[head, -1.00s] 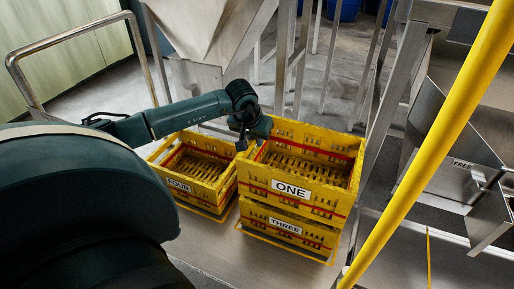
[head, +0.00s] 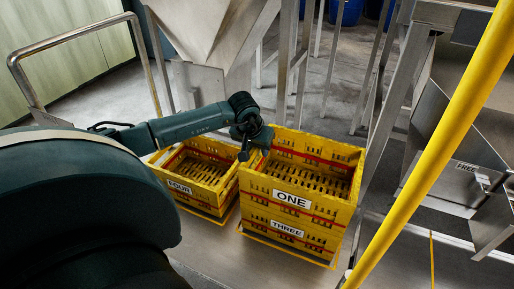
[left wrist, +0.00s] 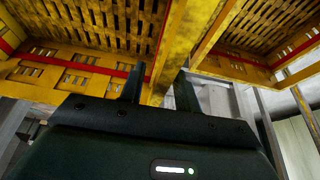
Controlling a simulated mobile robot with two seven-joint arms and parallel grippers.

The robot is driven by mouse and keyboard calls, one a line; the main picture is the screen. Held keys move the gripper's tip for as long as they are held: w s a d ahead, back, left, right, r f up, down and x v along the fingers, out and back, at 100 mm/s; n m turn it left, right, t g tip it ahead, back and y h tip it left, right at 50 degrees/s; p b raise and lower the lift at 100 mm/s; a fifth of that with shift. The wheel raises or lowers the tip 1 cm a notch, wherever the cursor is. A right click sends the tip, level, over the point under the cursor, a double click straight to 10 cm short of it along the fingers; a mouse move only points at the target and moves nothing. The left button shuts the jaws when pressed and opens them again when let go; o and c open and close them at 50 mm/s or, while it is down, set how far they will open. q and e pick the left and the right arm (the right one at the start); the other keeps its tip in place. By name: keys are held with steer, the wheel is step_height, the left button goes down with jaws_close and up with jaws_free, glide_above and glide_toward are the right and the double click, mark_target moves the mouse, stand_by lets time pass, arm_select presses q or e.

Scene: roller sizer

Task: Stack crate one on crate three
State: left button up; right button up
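Yellow crate one (head: 320,210), with a red stripe and a "ONE" label, sits upright on yellow crate three (head: 322,247), and their walls look roughly lined up. No clear gap shows between them. My left gripper (head: 245,150) is at the left rim of crate one. Crate one's inside is empty. My right gripper is out of view.
Yellow crate four (head: 207,169) stands close on the left, on the same metal platform (head: 215,245). A yellow post (head: 430,140) and a metal frame leg (head: 385,120) rise at the right. A bent metal rail (head: 75,38) is at the left.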

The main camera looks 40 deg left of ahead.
arm_select(q)
steer(key=shift+r, duration=0.1)
steer(key=shift+r+p, duration=0.3)
steer(key=p+v, duration=0.2)
steer(key=v, duration=0.9)
steer(key=shift+s+d+r+p, duration=0.1)
steer(key=shift+s+r+p, duration=0.1)
steer(key=shift+s+p, duration=0.1)
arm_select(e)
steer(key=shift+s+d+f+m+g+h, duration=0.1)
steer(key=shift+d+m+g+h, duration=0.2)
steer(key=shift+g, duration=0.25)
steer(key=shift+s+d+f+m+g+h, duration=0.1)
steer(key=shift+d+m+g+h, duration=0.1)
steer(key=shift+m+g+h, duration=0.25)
arm_select(q)
steer(key=shift+r, duration=0.1)
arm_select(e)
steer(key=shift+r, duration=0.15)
